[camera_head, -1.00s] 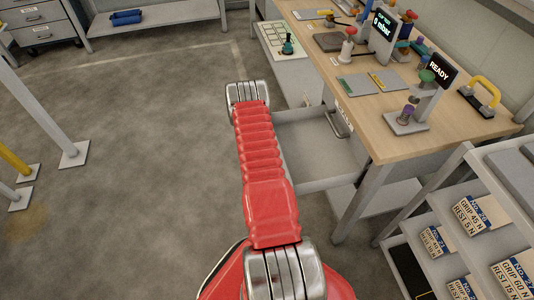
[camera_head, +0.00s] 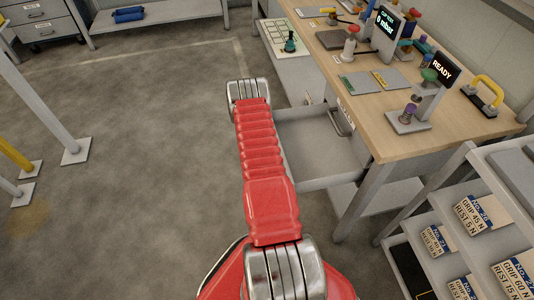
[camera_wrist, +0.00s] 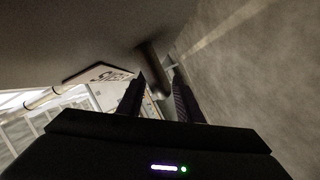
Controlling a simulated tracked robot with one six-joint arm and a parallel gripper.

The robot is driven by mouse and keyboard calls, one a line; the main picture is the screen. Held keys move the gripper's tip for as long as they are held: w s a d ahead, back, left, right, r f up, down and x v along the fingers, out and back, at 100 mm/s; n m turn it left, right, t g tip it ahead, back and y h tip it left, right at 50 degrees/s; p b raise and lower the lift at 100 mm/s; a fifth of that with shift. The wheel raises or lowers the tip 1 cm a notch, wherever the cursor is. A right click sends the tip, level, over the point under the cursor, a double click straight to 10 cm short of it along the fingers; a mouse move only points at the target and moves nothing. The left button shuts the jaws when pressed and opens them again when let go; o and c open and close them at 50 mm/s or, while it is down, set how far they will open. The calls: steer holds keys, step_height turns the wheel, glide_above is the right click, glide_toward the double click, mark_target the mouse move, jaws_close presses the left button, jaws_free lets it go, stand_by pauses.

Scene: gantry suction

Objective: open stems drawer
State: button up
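A grey drawer (camera_head: 318,160) stands pulled out from under the wooden workbench, on the right of my arm in the head view. Its inside shows as a pale floor with low walls; my arm hides its front. A dark grey bar-like part (camera_head: 340,122) shows at its bench end. In the wrist view, a pale label (camera_wrist: 100,73) with dark, partly readable letters sits on a grey face. My gripper (camera_wrist: 159,78) shows there with two dark fingers apart. A dark rounded bar (camera_wrist: 152,62) lies just beyond and between the tips; contact cannot be told. The head view hides my gripper.
The workbench (camera_head: 440,135) carries a READY display (camera_head: 442,70), a yellow handle (camera_head: 487,90) and several small parts. A shelf rack (camera_head: 465,195) with labelled cards stands at the lower right. The floor left of my arm is clear up to a grey post (camera_head: 45,95).

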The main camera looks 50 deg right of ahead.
steer(key=v, duration=1.3)
steer(key=shift+a, duration=0.2)
steer(key=shift+s, duration=0.1)
